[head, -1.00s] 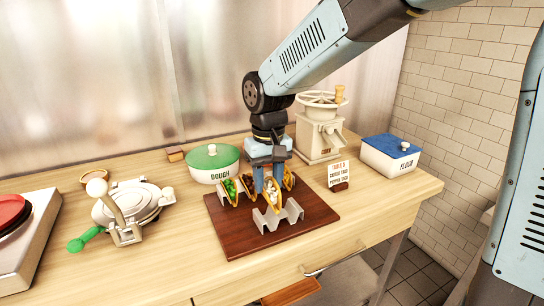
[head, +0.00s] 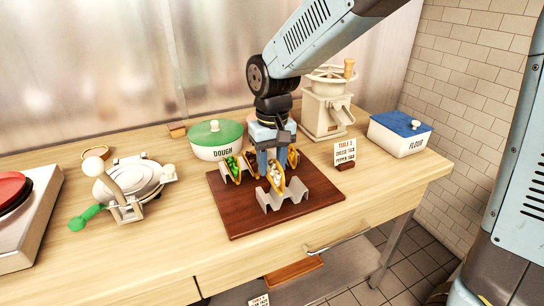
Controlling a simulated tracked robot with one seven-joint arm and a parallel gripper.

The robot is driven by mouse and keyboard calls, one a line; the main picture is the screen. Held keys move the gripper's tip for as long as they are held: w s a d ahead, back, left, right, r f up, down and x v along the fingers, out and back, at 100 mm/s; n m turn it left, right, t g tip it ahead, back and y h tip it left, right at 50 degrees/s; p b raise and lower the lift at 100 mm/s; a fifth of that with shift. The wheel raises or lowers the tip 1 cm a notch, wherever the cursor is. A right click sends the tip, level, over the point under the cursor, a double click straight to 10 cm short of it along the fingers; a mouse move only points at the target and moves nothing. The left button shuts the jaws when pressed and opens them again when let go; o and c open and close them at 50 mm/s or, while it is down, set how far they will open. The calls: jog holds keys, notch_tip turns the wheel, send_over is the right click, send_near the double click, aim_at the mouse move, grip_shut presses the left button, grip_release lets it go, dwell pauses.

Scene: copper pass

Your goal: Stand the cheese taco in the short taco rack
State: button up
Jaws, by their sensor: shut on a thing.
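The cheese taco (head: 276,179), a yellow shell with white filling, is upright at the left part of the short taco rack (head: 294,198), a grey wavy metal stand. My gripper (head: 274,162) points down from above and is shut on the cheese taco. The taco's lower end overlaps the rack in the picture; I cannot tell whether it rests in a slot. Other tacos stand behind: one with green filling (head: 233,165) at left and one with dark filling (head: 293,157) at right, partly hidden by my gripper.
The racks stand on a dark wooden board (head: 235,217). Behind are the green-lidded dough pot (head: 216,140), a grinder (head: 325,112), an order card (head: 345,151) and the blue-lidded flour box (head: 401,134). A tortilla press (head: 130,190) stands at left. The board's front and right are clear.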

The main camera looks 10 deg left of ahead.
aim_at(272, 182)
jog(key=shift+f, duration=3)
jog(key=o, duration=1.1)
jog(key=shift+o, duration=0.2)
jog(key=shift+r, duration=0.1)
notch_tip(272, 182, up, 13)
jog(key=shift+w+r, duration=0.1)
jog(key=shift+r, duration=0.1)
jog(key=shift+d, duration=0.1)
